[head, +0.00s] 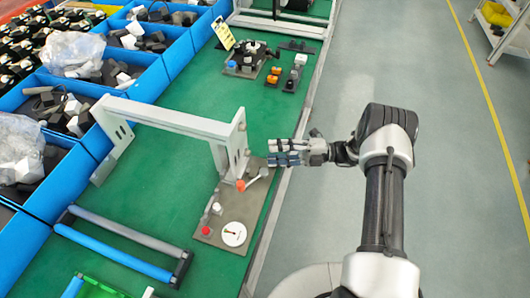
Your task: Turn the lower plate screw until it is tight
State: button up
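My gripper (270,153) points left at the right edge of the green bench, beside the upright white plate (240,142) of a white frame. Its fingers lie one above the other; the gap between them is too small to read. The upright plate stands on a brown base plate (205,238). By its foot are an orange knob (240,185) and a white lever (257,177), just below my gripper. The lower plate screw is too small or hidden to pick out. I cannot tell whether the fingers touch anything.
The base plate also bears a white dial (234,233) and a red button (206,231). A blue-barred frame (115,255) lies at the lower left. Blue bins (92,130) line the left side. A black fixture (250,54) stands farther back. The grey floor (455,200) at right is clear.

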jog(key=shift+d+f, duration=0.1)
jog(key=shift+d, duration=1)
jog(key=s+a+r+n+g+h, duration=0.1)
jog(key=s+r+n+h, duration=0.45)
jog(key=r+n, duration=0.4)
jog(key=s+a+r+n+g+h, duration=0.1)
jog(key=s+r+n+g+h, duration=0.1)
jog(key=s+r+n+h, duration=0.55)
jog(key=s+d+r+n+t+h, duration=0.3)
jog(key=s+n, duration=0.4)
jog(key=n, duration=0.3)
jog(key=s+d+r+n+t+h, duration=0.3)
jog(key=s+d+r+n+t, duration=0.2)
jog(key=n, duration=0.5)
jog(key=shift+s+r+n, duration=0.4)
jog(key=shift+s+r, duration=0.1)
jog(key=shift+s, duration=0.6)
